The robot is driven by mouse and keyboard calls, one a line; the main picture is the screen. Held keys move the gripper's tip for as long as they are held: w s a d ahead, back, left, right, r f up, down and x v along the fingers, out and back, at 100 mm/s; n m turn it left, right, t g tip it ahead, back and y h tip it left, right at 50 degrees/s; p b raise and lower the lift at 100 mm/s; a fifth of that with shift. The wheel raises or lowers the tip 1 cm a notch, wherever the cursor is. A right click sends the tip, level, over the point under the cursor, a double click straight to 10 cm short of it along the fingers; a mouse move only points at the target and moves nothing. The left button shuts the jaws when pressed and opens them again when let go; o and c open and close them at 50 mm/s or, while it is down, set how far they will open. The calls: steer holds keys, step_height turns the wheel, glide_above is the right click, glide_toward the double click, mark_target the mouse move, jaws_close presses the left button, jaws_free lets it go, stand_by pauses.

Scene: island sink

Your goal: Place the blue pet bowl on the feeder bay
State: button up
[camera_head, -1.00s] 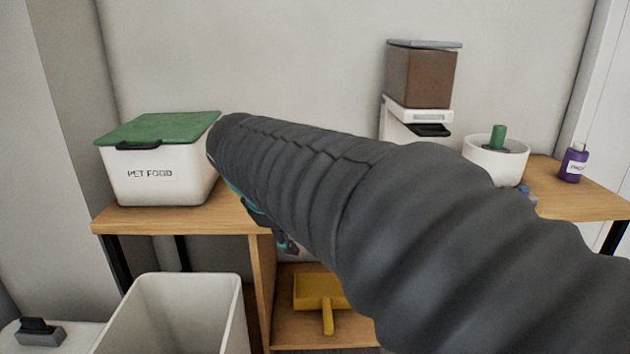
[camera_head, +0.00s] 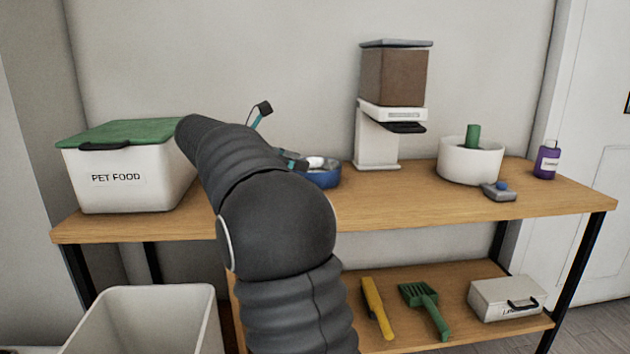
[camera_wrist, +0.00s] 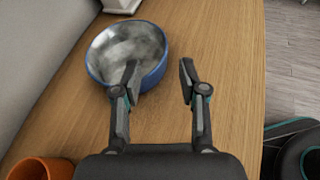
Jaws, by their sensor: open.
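The blue pet bowl (camera_head: 326,180) stands on the wooden table left of the pet feeder, partly hidden by my arm. In the wrist view the bowl (camera_wrist: 99,72) has a blue outside and a silvery metal inside and looks empty. My gripper (camera_wrist: 159,72) is open, its fingers apart. The left finger overlaps the bowl's near right rim in the picture; I cannot tell whether it touches. The right finger is over bare wood. The feeder (camera_head: 377,145) has a brown hopper over a white stand and base, with a dark spout. The feeder's bay is the space under the spout.
A pet food bin (camera_head: 120,185) with a green lid stands on the left. A white round container (camera_head: 468,165), a grey tool (camera_head: 500,192) and a purple bottle (camera_head: 547,160) stand on the right. An orange cup (camera_wrist: 42,169) shows near my gripper. Bare wood lies right of the bowl.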

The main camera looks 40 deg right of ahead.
steer(key=x, duration=0.5)
steer(key=shift+a+b, duration=0.1)
steer(key=shift+b, duration=0.3)
steer(key=b+x, duration=0.1)
steer(key=x, duration=0.4)
steer(key=shift+f, duration=0.25)
jaws_close()
